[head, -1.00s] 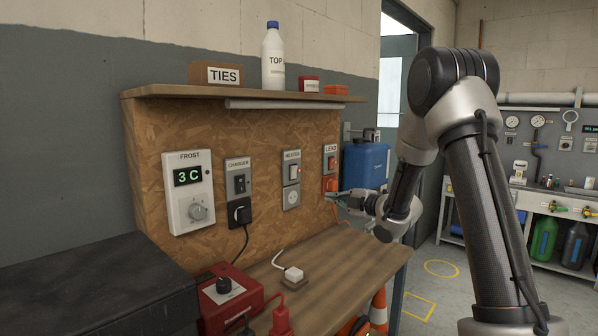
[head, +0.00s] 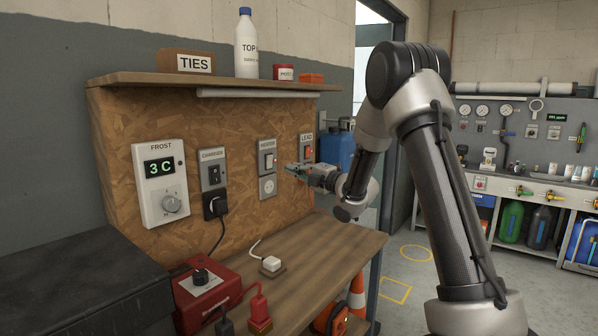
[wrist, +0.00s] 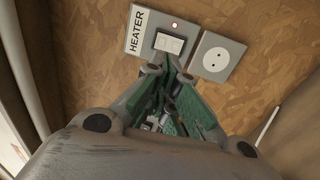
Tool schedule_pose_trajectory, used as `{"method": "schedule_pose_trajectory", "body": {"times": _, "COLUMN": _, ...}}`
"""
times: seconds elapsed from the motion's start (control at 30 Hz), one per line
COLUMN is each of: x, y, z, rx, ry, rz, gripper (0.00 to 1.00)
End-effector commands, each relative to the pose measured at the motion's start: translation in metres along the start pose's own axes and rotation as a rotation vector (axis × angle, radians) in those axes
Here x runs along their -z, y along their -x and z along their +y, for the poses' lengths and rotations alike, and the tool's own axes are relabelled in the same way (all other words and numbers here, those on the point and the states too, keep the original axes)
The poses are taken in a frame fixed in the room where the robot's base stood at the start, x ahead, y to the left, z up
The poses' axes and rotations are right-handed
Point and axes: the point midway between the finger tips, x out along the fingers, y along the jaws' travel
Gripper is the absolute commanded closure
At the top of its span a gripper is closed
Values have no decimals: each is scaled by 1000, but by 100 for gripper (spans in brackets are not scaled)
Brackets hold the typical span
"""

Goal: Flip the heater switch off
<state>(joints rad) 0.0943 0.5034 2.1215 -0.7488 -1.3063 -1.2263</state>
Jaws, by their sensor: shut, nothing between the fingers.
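The heater switch (head: 268,161) is a white rocker on a grey plate labelled HEATER, on the chipboard panel, with a socket below it. In the wrist view the heater rocker (wrist: 170,43) has a small red light beside it that is lit. My gripper (head: 289,168) is shut and empty, its fingers pointing at the panel just right of the heater plate in the head view. In the wrist view my gripper's fingertips (wrist: 174,62) are at the rocker's near edge; I cannot tell whether they touch it. The fingers cover part of that edge.
The LEAD switch (head: 308,153) is close by on the right, partly behind my gripper. The CHARGER switch (head: 213,174) and FROST thermostat (head: 160,185) are to the left. A shelf (head: 200,78) overhangs the panel. The wooden bench (head: 330,250) below holds a white plug and red box.

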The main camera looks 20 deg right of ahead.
Motion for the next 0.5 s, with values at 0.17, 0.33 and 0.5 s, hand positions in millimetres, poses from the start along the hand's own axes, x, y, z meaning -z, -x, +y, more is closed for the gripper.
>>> {"method": "schedule_pose_trajectory", "body": {"times": 0.17, "x": 1, "y": -41, "z": -1, "rx": -1, "ry": 0, "rz": 2, "gripper": 100}}
{"method": "schedule_pose_trajectory", "body": {"times": 0.33, "x": 0, "y": -71, "z": 0, "rx": -1, "ry": -1, "rz": 1, "gripper": 100}}
{"method": "schedule_pose_trajectory", "body": {"times": 0.5, "x": 0, "y": -89, "z": 0, "rx": 0, "ry": -2, "rz": 0, "gripper": 100}}
